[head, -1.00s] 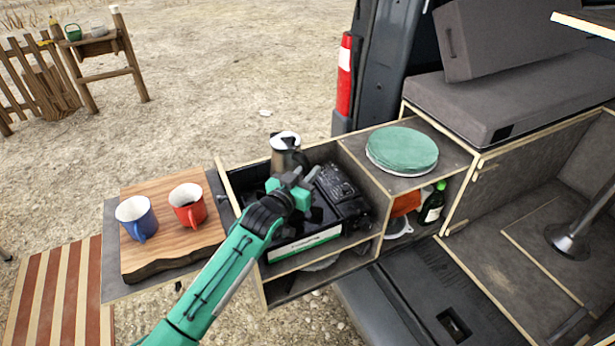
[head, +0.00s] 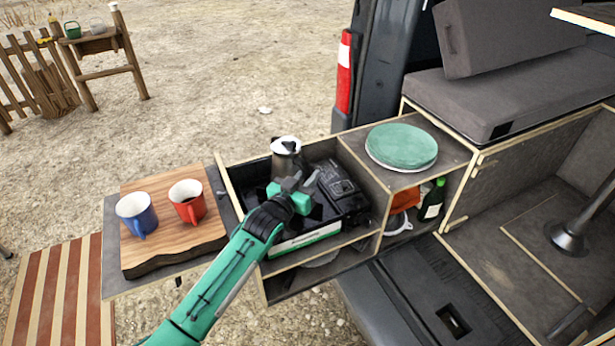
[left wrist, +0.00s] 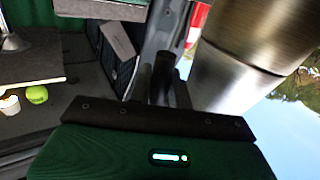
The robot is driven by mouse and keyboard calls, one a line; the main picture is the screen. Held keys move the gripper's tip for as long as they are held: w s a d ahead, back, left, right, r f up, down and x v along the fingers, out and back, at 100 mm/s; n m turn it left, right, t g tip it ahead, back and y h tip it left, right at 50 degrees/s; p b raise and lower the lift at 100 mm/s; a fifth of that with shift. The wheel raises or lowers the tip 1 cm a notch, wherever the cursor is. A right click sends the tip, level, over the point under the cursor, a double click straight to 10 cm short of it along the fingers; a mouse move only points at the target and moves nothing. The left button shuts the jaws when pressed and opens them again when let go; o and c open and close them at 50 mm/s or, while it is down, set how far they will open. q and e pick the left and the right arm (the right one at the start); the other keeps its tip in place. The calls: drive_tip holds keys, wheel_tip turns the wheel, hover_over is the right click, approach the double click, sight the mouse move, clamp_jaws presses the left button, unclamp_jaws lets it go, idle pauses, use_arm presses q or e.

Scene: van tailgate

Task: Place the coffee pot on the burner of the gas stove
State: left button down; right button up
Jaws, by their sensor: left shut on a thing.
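The coffee pot (head: 286,157) is a metal pot with a black knob on its lid. It stands upright in the head view, over the back left part of the black gas stove (head: 340,192). My left gripper (head: 296,184) is in front of the pot and shut on its dark handle. In the left wrist view the pot's metal body (left wrist: 245,55) fills the upper right, with the handle between the fingers (left wrist: 160,85). My arm hides much of the burner and the pot's base, so I cannot tell whether the pot touches the stove. My right gripper is not in view.
A wooden board (head: 150,250) with a blue mug (head: 134,213) and a red mug (head: 187,203) lies left of the stove. Green plates (head: 402,147) sit on the cabinet top to the right. A bottle (head: 432,201) stands in the cubby below.

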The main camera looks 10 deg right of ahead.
use_arm(q)
drive_tip(key=c, duration=1.3)
unclamp_jaws()
drive_tip(key=shift+w+f, duration=0.1)
drive_tip(key=shift+f, duration=0.45)
drive_tip(key=shift+r, duration=0.2)
drive_tip(key=shift+r+p, duration=0.4)
drive_tip(key=shift+r, duration=0.1)
drive_tip(key=b+v, duration=0.2)
drive_tip(key=v, duration=1)
drive_tip(key=shift+r+b, duration=0.2)
drive_tip(key=shift+b, duration=0.1)
drive_tip(key=shift+a, duration=0.1)
